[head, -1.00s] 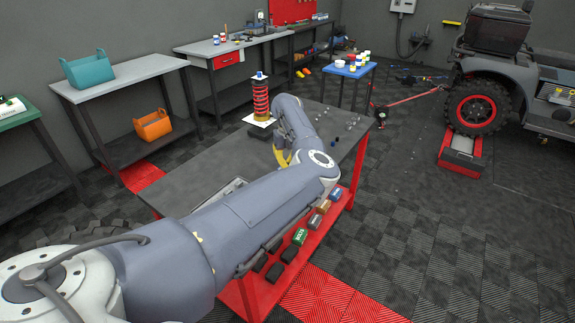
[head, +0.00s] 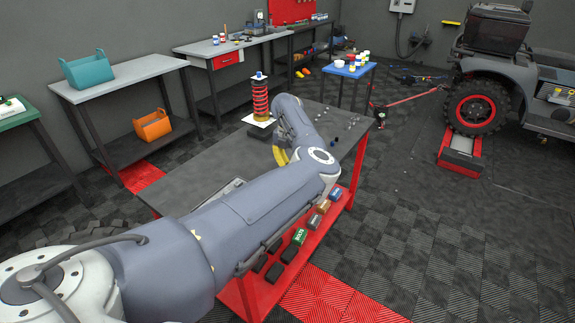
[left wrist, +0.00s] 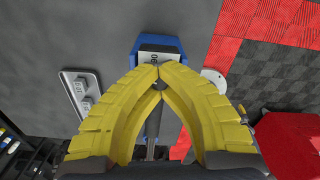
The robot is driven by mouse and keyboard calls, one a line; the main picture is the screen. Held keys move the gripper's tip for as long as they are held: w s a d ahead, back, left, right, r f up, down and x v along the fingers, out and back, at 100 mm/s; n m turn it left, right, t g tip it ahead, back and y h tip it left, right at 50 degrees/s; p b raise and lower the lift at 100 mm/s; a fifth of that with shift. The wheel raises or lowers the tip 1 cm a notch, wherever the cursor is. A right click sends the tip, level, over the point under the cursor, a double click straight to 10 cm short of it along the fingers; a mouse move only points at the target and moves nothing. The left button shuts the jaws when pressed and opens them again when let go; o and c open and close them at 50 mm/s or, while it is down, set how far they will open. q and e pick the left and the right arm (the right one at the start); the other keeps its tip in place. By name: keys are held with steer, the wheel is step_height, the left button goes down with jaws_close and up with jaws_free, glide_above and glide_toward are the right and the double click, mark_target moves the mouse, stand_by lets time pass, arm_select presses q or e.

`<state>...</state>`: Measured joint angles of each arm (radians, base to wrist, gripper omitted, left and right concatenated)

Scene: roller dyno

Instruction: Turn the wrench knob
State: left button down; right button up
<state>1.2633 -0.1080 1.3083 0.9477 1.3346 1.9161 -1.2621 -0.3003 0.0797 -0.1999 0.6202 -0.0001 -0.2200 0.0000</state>
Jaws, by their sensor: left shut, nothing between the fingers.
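In the left wrist view, a blue block-like part (left wrist: 183,45) with a white numbered label (left wrist: 161,55) lies on the dark bench top. A dark shaft (left wrist: 152,122) runs below it, seen between my fingers; this looks like the wrench. My left gripper (left wrist: 157,72) has its yellow fingertips together over the label's near edge. A small dark spot shows just under the tips; I cannot tell whether it is the knob or whether the fingers touch it. In the head view my left gripper (head: 281,153) is mostly hidden by my arm, and the wrench is hidden. My right gripper is not in view.
A metal tray (left wrist: 66,82) with small parts lies left of the fingers. A white disc (left wrist: 213,76) is at right. In the head view, a red coil spring (head: 260,99) stands at the bench's (head: 200,178) far end, with small loose parts to its right.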

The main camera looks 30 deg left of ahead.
arm_select(q)
steer(key=shift+m, duration=0.3)
steer(key=c, duration=2.2)
jaws_free()
steer(key=c, duration=1.3)
jaws_free()
steer(key=shift+c, duration=0.2)
step_height(320, 180, up, 12)
